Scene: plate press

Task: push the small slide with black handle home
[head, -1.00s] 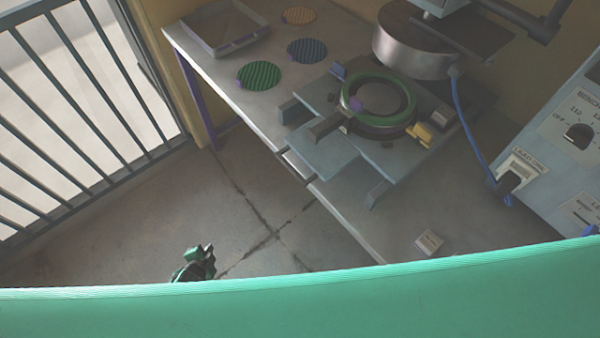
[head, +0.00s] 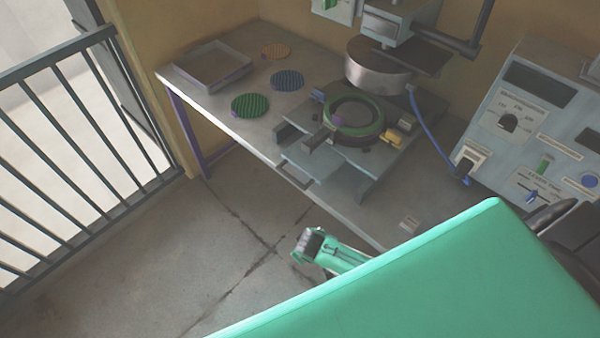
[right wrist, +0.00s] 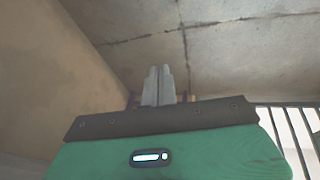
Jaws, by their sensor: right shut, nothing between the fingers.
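The small slide (head: 318,163) is a pale grey-blue plate at the front of the press on the table. A dark handle bar (head: 292,178) lies at its near end, by the table's front edge. The slide sticks out toward the front. My right gripper (right wrist: 158,85) shows in the right wrist view, its two grey fingers together with nothing between them. Neither slide nor press shows there, only wall, floor and railing. A green part of my own arm shows low in the head view, well apart from the slide. My left gripper is not clearly seen.
The press head (head: 378,72) hangs behind a green ring (head: 354,116). Green (head: 258,104), blue (head: 288,80) and orange (head: 276,51) discs and a tray (head: 206,68) lie left. A control box (head: 530,130) stands right; a railing (head: 80,140) is far left. Floor before the table is open.

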